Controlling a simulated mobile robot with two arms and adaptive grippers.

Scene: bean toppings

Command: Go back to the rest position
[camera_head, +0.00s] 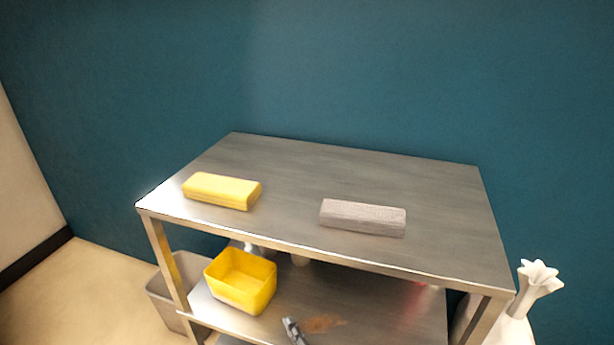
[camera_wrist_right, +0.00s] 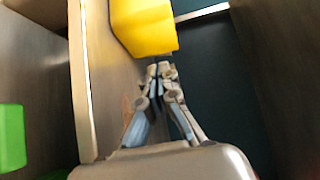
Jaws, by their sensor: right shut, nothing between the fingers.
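My right gripper (camera_head: 291,327) shows at the bottom edge of the head view, over the lower shelf of a metal rack. It is shut and empty. In the right wrist view its fingertips (camera_wrist_right: 160,72) are together, close to the yellow bin in the picture; whether they touch it I cannot tell. The open yellow bin (camera_head: 241,281) stands on the lower shelf, left of the gripper; it also shows in the right wrist view (camera_wrist_right: 143,26). My left gripper is in neither view.
The rack's top shelf (camera_head: 290,165) carries a yellow case (camera_head: 222,191) and a grey block (camera_head: 362,217). A brown patch (camera_head: 323,323) marks the lower shelf. A grey bin (camera_head: 163,294) stands at left, a white vase-like object (camera_head: 538,276) at right. A green object (camera_wrist_right: 11,137) shows in the wrist view.

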